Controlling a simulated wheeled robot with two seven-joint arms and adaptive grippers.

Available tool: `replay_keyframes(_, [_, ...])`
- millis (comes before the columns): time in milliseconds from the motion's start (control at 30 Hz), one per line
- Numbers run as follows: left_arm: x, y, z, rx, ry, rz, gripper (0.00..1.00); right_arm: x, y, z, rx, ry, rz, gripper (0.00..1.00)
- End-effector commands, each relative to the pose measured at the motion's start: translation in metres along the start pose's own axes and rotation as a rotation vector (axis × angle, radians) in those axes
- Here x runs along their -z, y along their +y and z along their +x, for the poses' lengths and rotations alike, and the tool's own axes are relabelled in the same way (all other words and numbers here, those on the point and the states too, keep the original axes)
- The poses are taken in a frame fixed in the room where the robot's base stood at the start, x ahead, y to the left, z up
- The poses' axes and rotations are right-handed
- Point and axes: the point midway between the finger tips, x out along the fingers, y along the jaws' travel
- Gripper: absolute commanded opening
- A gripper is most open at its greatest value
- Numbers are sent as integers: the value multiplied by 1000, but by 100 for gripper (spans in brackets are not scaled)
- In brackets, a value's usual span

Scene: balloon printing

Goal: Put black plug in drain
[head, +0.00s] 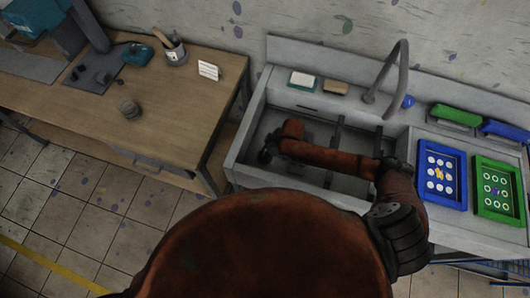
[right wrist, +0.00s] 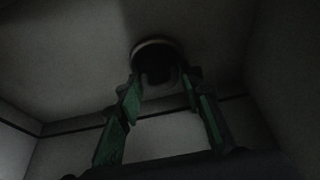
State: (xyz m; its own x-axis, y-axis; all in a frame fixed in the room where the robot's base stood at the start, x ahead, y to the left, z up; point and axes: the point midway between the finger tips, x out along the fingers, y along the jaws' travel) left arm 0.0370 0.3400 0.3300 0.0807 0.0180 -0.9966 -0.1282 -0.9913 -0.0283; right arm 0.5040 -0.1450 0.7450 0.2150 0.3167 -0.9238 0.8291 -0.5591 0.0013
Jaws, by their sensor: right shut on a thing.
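My right arm reaches down into the grey sink (head: 238,150). My right gripper (head: 265,156) is low in the left part of the basin, small and dark in the head view. In the right wrist view the green-padded fingers (right wrist: 162,78) are shut on the dark black plug (right wrist: 158,66), between their tips. A pale rim, which looks like the drain's (right wrist: 153,41), curves round the far side of the dark shape. It is too dark to tell whether the plug is inside the drain or just above it. My left gripper is out of view.
The sink walls surround my right gripper. A curved faucet (head: 386,75) stands behind the basin. Blue tray (head: 424,165) and green tray (head: 484,185) lie on the right. A wooden table (head: 190,95) stands on the left.

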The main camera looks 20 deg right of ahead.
Motion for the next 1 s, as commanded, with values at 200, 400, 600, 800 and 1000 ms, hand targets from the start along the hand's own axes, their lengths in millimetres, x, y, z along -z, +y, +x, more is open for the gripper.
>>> replay_keyframes(200, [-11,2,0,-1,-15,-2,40,-1,0,2,0,-1,1,45])
replay_keyframes(400, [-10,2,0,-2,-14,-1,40,-1,0,1,0,-1,1,52])
replay_keyframes(600, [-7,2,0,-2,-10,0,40,0,0,0,0,0,0,52])
replay_keyframes(800, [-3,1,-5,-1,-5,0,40,0,0,-25,-1,0,0,52])
replay_keyframes(1000, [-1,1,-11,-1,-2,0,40,0,1,-69,-2,0,-1,52])
